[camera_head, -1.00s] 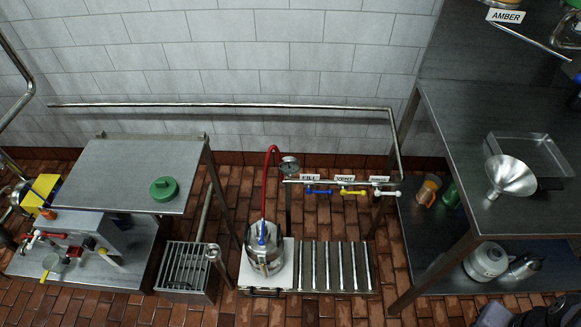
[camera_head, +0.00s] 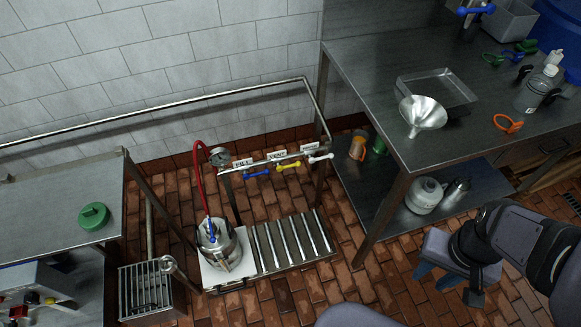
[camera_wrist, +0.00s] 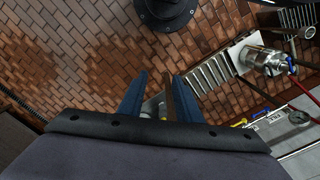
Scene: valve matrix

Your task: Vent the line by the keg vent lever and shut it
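The vent lever is the yellow handle (camera_head: 289,166) under the VENT label (camera_head: 277,155) on the small pipe rack. It points sideways, roughly along the pipe. A blue lever (camera_head: 257,173) under the FILL label and a white lever (camera_head: 321,158) flank it. The keg (camera_head: 222,246) stands left, with a red hose rising to a gauge (camera_head: 219,155). My gripper (camera_head: 434,281) is over the brick floor, well right of the levers. In the wrist view its blue fingers (camera_wrist: 160,90) are apart and empty. The yellow lever (camera_wrist: 240,123) and keg (camera_wrist: 265,60) show beyond them.
A slatted roller stand (camera_head: 290,243) lies below the levers. A steel table (camera_head: 405,110) with a funnel (camera_head: 422,114) and tray stands right of them, its leg between my gripper and the rack. The floor around my gripper is clear.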

